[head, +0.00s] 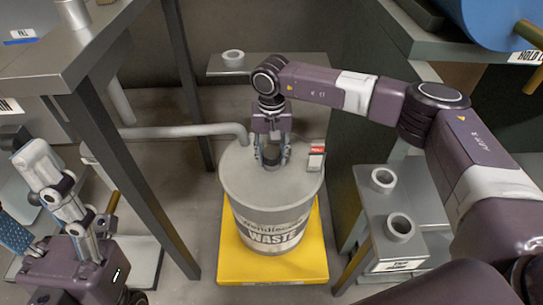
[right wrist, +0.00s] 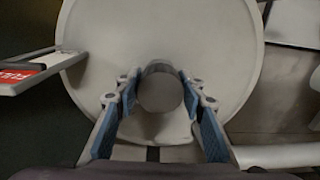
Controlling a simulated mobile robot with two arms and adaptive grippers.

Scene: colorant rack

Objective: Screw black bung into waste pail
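The waste pail (head: 262,215) is a grey drum with a WASTE label, standing upright in the head view. Its pale round top fills much of the right wrist view (right wrist: 215,40). My right gripper (head: 271,158) points down over the pail top. Its blue-padded fingers (right wrist: 158,90) sit against both sides of the dark round bung (right wrist: 160,95). The bung also shows between the fingers in the head view (head: 271,155). Whether it is seated in the opening cannot be told; its underside is hidden. My left gripper (head: 22,195) is apart at the lower left, empty, with fingers spread.
The pail stands on a yellow platform (head: 240,270). A grey pipe (head: 185,131) ends beside its rim. A red-and-white tag (head: 316,157) is at its right rim. A small stand with two ring holders (head: 385,215) is to the right. A bench (head: 60,60) is at the left.

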